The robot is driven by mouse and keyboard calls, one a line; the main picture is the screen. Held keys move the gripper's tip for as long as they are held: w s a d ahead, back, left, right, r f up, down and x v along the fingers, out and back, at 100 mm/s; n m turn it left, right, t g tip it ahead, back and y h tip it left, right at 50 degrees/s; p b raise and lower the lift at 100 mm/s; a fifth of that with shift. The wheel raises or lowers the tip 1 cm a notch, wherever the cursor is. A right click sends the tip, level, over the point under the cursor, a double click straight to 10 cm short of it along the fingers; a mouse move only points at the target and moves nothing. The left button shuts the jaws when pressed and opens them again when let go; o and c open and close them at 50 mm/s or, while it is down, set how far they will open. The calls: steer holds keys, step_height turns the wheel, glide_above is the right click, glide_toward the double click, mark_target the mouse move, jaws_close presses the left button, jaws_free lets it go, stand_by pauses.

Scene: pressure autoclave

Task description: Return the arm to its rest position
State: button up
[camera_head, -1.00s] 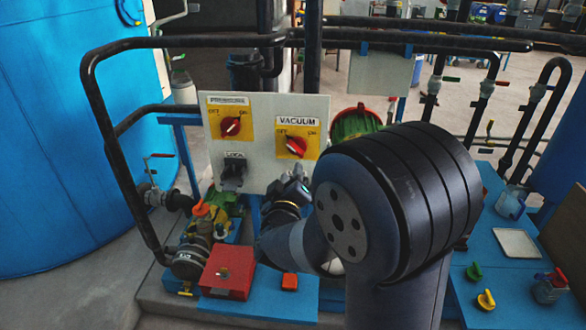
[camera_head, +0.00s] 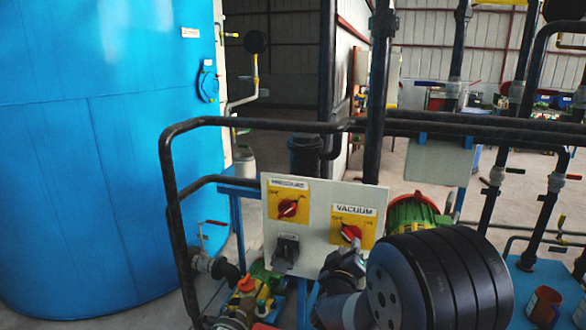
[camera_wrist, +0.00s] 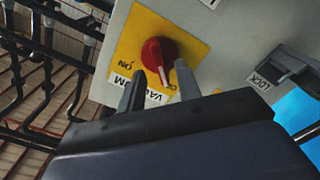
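My gripper (camera_head: 354,247) is in front of the lower part of the grey control panel (camera_head: 275,228), just below the red VACUUM knob (camera_head: 350,232) on its yellow plate. In the wrist view my gripper (camera_wrist: 159,68) has its two fingers apart with nothing held between them. The VACUUM knob (camera_wrist: 159,55) shows beyond and between the fingertips; whether they touch it I cannot tell. My arm covers the panel's lower right in the head view.
The red PRESSURE knob (camera_head: 288,208) and dark LOCK switch (camera_head: 286,250) sit on the panel's left side. Black pipes (camera_head: 270,122) frame the panel. A large blue tank (camera_head: 100,150) stands left. A green motor (camera_head: 412,212) is behind the panel.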

mark_target(350, 241)
steer(key=x, duration=0.3)
steer(key=shift+w, duration=0.1)
stand_by(0.3)
